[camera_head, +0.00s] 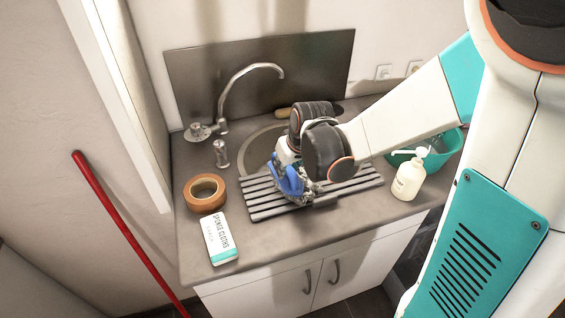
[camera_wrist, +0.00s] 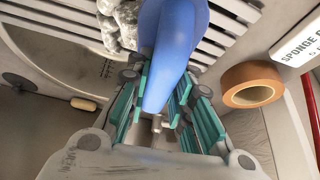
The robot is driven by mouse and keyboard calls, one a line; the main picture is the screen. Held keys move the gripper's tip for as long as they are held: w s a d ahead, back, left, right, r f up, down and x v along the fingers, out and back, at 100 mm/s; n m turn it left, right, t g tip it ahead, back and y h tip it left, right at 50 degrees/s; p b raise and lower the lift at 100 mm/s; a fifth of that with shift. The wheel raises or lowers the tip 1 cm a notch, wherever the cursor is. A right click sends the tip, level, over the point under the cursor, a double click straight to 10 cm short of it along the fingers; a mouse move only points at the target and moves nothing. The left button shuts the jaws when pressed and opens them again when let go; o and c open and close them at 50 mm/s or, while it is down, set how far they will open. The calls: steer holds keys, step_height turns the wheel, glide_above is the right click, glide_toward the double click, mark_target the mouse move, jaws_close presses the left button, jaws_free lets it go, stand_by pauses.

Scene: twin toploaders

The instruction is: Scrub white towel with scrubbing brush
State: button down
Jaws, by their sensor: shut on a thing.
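A blue scrubbing brush (camera_head: 288,182) is held above or against the slatted rack beside the sink; it also shows in the wrist view (camera_wrist: 172,50). My gripper (camera_head: 290,160) is shut on it, with the green-padded fingers on both sides of the blue handle in the wrist view (camera_wrist: 160,98). A crumpled, mottled grey-white cloth, seemingly the towel (camera_wrist: 122,22), lies on the rack next to the brush. In the head view the arm and brush hide much of it. The bristles are hidden, so I cannot tell whether they touch the cloth.
The slatted rack (camera_head: 262,208) overlaps the sink (camera_head: 262,148). A roll of brown tape (camera_head: 205,206) and a sponge-cloth pack (camera_head: 219,240) are left. A faucet (camera_head: 222,100) stands behind. A soap bottle (camera_head: 408,182) and teal tub (camera_head: 449,146) are right. The front counter is mostly clear.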

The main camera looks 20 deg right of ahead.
mark_target(293, 172)
steer(key=shift+s+d+f, duration=0.1)
steer(key=shift+s+d, duration=0.05)
steer(key=shift+s, duration=0.65)
steer(key=shift+s+d, duration=0.15)
steer(key=shift+s, duration=0.6)
steer(key=shift+w+a+r, duration=0.15)
steer(key=shift+w, duration=0.9)
steer(key=shift+w+a+r, duration=0.1)
steer(key=shift+w+a, duration=0.05)
steer(key=shift+w, duration=0.85)
